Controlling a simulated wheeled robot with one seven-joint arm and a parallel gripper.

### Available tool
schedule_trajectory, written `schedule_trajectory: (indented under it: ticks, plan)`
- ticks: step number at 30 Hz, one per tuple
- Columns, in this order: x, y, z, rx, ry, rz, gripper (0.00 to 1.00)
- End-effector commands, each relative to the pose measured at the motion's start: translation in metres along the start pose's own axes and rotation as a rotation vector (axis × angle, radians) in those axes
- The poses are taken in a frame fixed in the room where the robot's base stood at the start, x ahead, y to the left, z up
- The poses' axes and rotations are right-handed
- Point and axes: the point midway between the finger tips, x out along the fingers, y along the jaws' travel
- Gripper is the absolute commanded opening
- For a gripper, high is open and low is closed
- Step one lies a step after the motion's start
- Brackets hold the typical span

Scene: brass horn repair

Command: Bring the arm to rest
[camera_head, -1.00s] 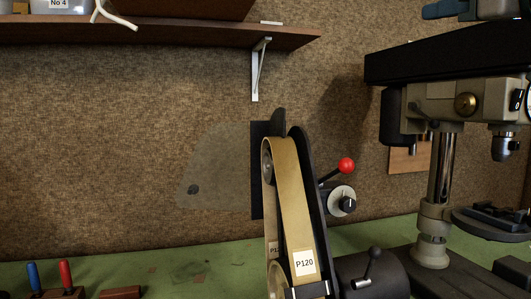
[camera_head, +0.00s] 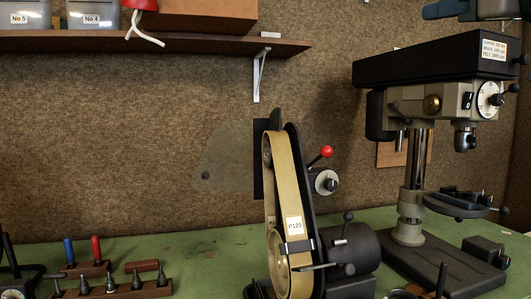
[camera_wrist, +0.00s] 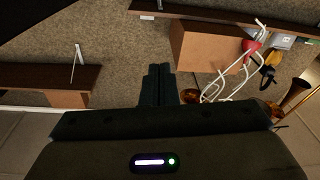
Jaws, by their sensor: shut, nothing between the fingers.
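My gripper (camera_wrist: 158,84) shows in the wrist view, with its two dark fingers side by side at the middle. The fingers are shut together with nothing between them. Beyond them is the brown wall, and no object touches the fingertips.
A belt sander (camera_head: 291,220) labelled P120 and a drill press (camera_head: 416,160) stand on the green bench (camera_head: 200,243). A tool rack (camera_head: 115,290) is at front left. A wall shelf (camera_head: 200,41) holds bins.

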Motion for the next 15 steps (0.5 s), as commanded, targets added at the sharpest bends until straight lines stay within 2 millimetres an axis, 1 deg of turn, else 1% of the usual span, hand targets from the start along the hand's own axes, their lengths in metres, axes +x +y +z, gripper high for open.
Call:
schedule_trajectory:
  ticks: [2,3,8,11,14,15]
  plan:
    - [0.001,-0.001,0.001,0.001,-0.004,-0.002,0.00]
    - [0.007,-0.004,0.007,0.011,-0.026,-0.007,0.00]
    - [0.022,-0.016,0.030,0.044,-0.096,-0.024,0.00]
    - [0.030,-0.023,0.046,0.065,-0.147,-0.030,0.00]
    - [0.039,-0.032,0.067,0.090,-0.206,-0.036,0.00]
    - [0.043,-0.036,0.076,0.100,-0.234,-0.039,0.00]
